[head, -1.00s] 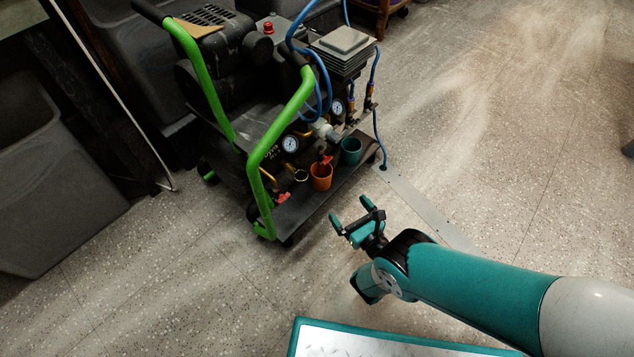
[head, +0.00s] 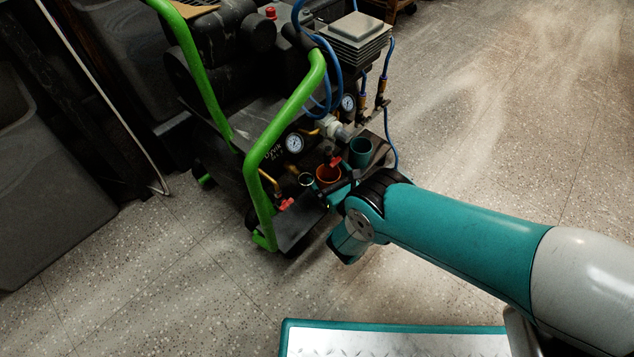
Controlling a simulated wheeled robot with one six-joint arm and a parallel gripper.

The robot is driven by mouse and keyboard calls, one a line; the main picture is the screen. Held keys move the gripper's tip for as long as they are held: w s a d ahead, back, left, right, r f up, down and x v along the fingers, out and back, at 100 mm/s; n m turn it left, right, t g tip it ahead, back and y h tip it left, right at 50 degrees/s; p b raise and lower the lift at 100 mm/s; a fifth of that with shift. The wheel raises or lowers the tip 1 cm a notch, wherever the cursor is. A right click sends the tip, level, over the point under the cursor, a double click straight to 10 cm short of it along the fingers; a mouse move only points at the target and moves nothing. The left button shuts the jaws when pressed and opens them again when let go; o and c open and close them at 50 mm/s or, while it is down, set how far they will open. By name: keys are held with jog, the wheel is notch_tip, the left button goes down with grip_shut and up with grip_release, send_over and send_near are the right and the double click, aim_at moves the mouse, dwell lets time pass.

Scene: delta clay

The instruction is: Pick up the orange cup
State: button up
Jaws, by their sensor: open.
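The orange cup (head: 328,174) stands on the dark base plate of the compressor, near its front edge. Its open rim and upper part show; its lower part is hidden behind my gripper. My gripper (head: 337,187) is open, right in front of the cup and at the near edge of the plate. The fingers are small and dark here, and I cannot tell whether they touch the cup or are around it.
The compressor (head: 290,110) has a green tube frame (head: 262,190), gauges, brass fittings and blue hoses close around the cups. Speckled floor (head: 500,140) is clear to the right.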

jog(key=shift+w+f, duration=0.1)
jog(key=shift+w, duration=0.35)
jog(key=shift+w+d, duration=0.1)
jog(key=shift+d, duration=0.15)
jog(key=shift+a, duration=0.2)
jog(key=shift+c, duration=1)
jog(key=shift+a, duration=0.15)
jog(key=c, duration=0.9)
jog(key=shift+o, duration=0.2)
jog(key=shift+r, duration=0.25)
